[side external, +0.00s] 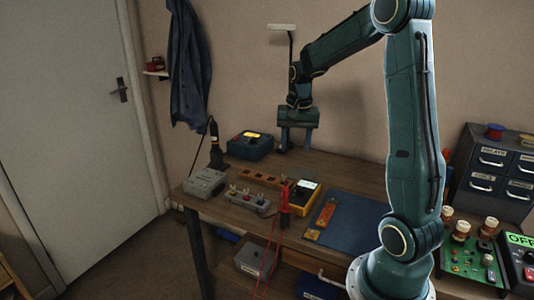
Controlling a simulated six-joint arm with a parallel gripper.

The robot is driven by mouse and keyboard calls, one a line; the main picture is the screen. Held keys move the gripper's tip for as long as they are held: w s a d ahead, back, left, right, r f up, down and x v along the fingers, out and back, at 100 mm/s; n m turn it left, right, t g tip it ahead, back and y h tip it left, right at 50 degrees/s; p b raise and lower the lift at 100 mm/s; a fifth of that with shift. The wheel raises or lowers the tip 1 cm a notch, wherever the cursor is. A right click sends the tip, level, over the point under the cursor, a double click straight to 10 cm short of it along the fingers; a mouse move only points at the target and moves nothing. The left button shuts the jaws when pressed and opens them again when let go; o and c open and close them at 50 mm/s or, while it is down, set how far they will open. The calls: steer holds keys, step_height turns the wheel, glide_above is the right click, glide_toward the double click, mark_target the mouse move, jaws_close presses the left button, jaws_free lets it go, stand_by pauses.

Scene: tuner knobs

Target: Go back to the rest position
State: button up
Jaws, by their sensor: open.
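My gripper (296,142) is at the end of my green arm, pointing down over the back of the wooden workbench. Its two fingers are apart and nothing shows between them. The tuner knobs are hard to single out at this size. A grey box with small coloured knobs (247,200) sits near the bench's front edge, left of a yellow meter (304,193). A green panel with several pale-capped knobs (468,250) stands at the lower right, beside my arm's base.
A dark teal device with a yellow display (250,144) stands at the back left of the bench. A grey box (205,182) sits at the left edge. A blue mat (347,222) lies by my base. Dark drawers (494,165) stand at the right. A red cable (268,262) hangs in front.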

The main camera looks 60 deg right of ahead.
steer(key=s+a+r+n+t, duration=0.1)
steer(key=s+a+r+n, duration=0.2)
steer(key=a, duration=0.4)
steer(key=s+a+r+n+t, duration=0.1)
steer(key=a+r+n, duration=0.2)
steer(key=a+r, duration=0.3)
steer(key=s+a+n+t, duration=0.3)
steer(key=s+a+n, duration=0.4)
steer(key=s+a, duration=0.3)
steer(key=shift+s+a+f, duration=0.15)
steer(key=shift+a+f, duration=0.2)
steer(key=shift+a, duration=0.3)
